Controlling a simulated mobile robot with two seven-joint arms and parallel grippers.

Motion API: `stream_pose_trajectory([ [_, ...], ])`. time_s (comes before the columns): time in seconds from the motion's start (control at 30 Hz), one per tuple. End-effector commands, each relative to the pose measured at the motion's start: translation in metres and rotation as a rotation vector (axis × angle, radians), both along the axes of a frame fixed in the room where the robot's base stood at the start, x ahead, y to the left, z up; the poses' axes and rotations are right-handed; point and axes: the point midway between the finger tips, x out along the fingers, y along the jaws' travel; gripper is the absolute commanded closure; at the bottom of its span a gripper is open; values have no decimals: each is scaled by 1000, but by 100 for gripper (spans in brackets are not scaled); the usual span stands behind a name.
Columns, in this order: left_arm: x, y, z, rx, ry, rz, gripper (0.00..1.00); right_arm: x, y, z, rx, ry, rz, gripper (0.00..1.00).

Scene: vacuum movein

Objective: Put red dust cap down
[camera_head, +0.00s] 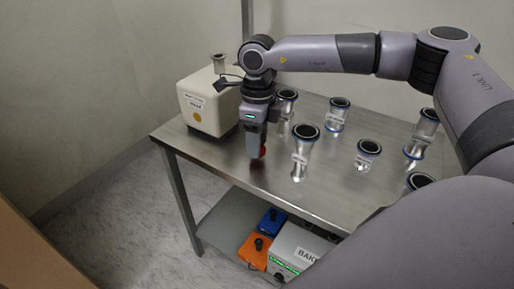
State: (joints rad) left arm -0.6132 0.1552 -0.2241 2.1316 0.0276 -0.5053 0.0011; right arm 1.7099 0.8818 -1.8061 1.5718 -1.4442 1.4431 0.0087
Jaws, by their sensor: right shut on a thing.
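The red dust cap (263,150) shows as a small red patch at the fingertips of my right gripper (257,154). The gripper points straight down and is shut on the cap, just above or at the steel table top (225,155) near its front left part. The fingers hide most of the cap, and I cannot tell whether it touches the table. My left gripper is not in view.
A cream pump-like box (205,106) stands left of the gripper. Several clear flanged tubes, including one close by (303,150), stand to the right. A lower shelf holds a blue box (271,221), an orange box (254,250) and a white labelled unit (298,250).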

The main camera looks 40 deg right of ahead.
Motion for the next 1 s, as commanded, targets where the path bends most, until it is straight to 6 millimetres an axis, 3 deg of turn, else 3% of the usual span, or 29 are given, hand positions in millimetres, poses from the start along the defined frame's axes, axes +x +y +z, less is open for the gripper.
stream_pose_trajectory([
  [0.13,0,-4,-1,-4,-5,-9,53,0,0,-21,-1,1,0,96],
  [0.5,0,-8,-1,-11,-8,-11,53,0,0,-25,0,1,0,96],
  [0.53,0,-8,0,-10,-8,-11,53,0,0,-25,1,1,0,50],
  [0.6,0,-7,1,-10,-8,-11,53,0,0,-24,1,1,0,31],
  [1.0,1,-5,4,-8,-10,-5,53,1,0,-15,0,-2,0,31],
])
